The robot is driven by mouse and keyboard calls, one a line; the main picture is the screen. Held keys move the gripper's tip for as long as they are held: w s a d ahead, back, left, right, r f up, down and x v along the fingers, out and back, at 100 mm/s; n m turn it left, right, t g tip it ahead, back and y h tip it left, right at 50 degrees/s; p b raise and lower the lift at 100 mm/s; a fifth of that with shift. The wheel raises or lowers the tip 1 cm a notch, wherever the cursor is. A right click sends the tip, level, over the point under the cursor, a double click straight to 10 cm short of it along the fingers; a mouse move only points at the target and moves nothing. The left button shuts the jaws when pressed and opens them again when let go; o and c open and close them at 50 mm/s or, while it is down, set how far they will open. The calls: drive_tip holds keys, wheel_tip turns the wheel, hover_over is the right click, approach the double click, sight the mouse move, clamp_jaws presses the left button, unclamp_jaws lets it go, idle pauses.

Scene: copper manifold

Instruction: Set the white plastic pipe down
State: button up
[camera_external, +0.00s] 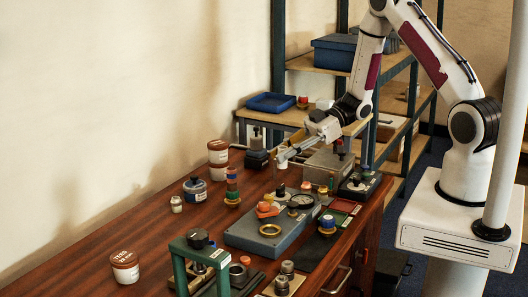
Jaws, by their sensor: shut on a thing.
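My gripper (285,155) is at the end of the arm, above the far part of the wooden workbench, pointing left and downward. It is shut on the white plastic pipe (281,163), a small pale piece showing at the fingertips. The pipe appears upright and above the bench top; the gap below it is hard to judge. The fingers hide part of it.
A green frame (187,268) is in front. Bare wood shows on the left (160,240).

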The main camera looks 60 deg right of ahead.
drive_tip(key=shift+n+g+y, duration=0.4)
drive_tip(key=shift+g, duration=0.2)
drive_tip(key=s+a+f, duration=0.1)
drive_tip(key=s+a, duration=0.2)
drive_tip(key=a, duration=0.1)
drive_tip(key=s+a+f, duration=0.2)
drive_tip(key=a, duration=0.2)
drive_tip(key=s+a+f, duration=0.1)
drive_tip(key=s+a, duration=0.2)
drive_tip(key=a, duration=0.2)
drive_tip(key=shift+s+f, duration=0.3)
drive_tip(key=shift+s, duration=0.05)
drive_tip(key=shift+n+g, duration=0.4)
drive_tip(key=shift+n, duration=0.1)
drive_tip(key=s+a+f, duration=0.1)
drive_tip(key=s+a, duration=0.1)
drive_tip(key=s+a+f, duration=0.1)
drive_tip(key=s+a, duration=0.1)
drive_tip(key=s, duration=0.1)
drive_tip(key=s+a+f, duration=0.2)
drive_tip(key=shift+s+a, duration=0.2)
drive_tip(key=shift+a, duration=0.1)
drive_tip(key=shift+f, duration=0.1)
drive_tip(key=shift+f, duration=2.4)
drive_tip(key=shift+f, duration=0.15)
drive_tip(key=o, duration=0.9)
drive_tip(key=shift+c, duration=0.2)
drive_tip(key=shift+r, duration=0.2)
